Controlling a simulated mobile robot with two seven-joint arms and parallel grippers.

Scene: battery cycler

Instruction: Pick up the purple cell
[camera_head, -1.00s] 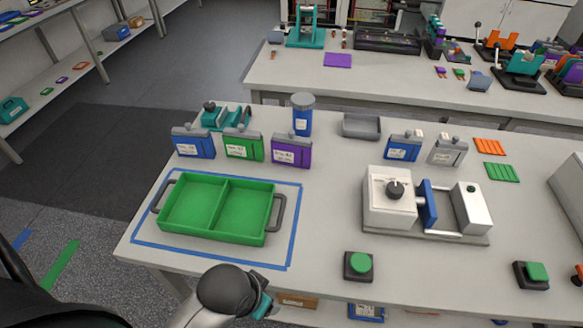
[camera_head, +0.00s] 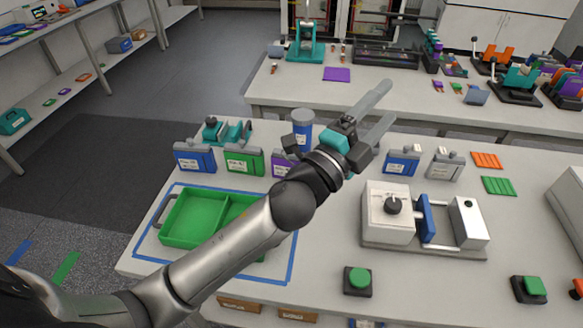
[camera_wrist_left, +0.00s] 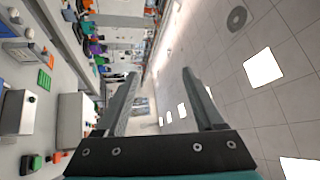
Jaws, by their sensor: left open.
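The purple cell (camera_head: 280,166) stands on the table in the head view, at the right end of a row with a green cell (camera_head: 243,160) and a blue cell (camera_head: 194,157). My left arm and gripper cover most of it. My left gripper (camera_head: 383,106) is open and empty, raised above the table to the right of the purple cell. Its fingers point up and to the right, away from the cell. In the left wrist view the two fingers (camera_wrist_left: 160,88) are apart with nothing between them. My right gripper is not in view.
A green tray (camera_head: 166,222) with two compartments lies inside a blue outline at the left. A blue cylinder (camera_head: 303,119) stands behind the purple cell. A white machine (camera_head: 388,212), another blue cell (camera_head: 400,163) and a grey cell (camera_head: 444,166) stand at the right. A green button (camera_head: 357,279) is at the front.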

